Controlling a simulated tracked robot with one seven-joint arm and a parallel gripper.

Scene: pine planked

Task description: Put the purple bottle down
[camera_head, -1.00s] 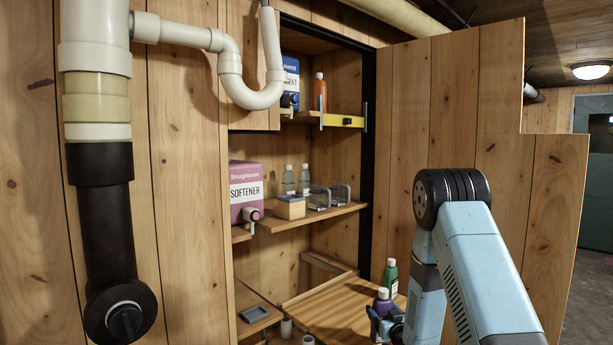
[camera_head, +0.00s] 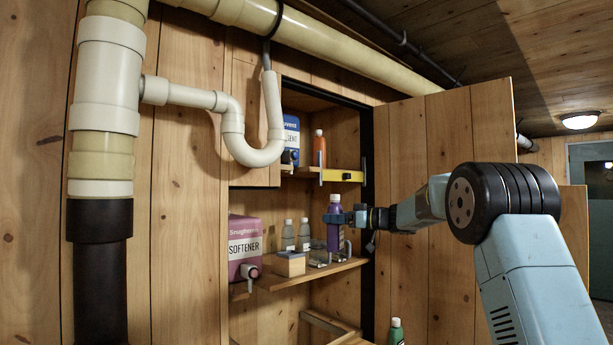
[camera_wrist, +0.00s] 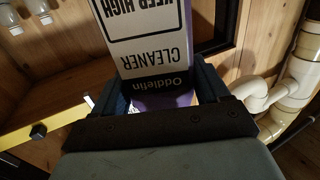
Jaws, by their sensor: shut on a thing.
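The purple bottle (camera_head: 333,237) with a white cap is upright in the head view, at the right end of the middle shelf (camera_head: 318,272). My gripper (camera_head: 341,218) is shut on its upper part, reaching in from the right. In the wrist view the bottle (camera_wrist: 165,99) is between the fingers, its label reading "Oddlefin CLEANER" upside down. I cannot tell whether its base touches the shelf.
On the middle shelf are a pink softener box (camera_head: 244,245), a small tan box (camera_head: 289,264) and clear bottles (camera_head: 304,236). Above are a blue box (camera_head: 291,139), an orange bottle (camera_head: 318,150) and a yellow level (camera_head: 341,175). A green bottle (camera_head: 396,332) is below. White pipes (camera_head: 240,146) hang at the left.

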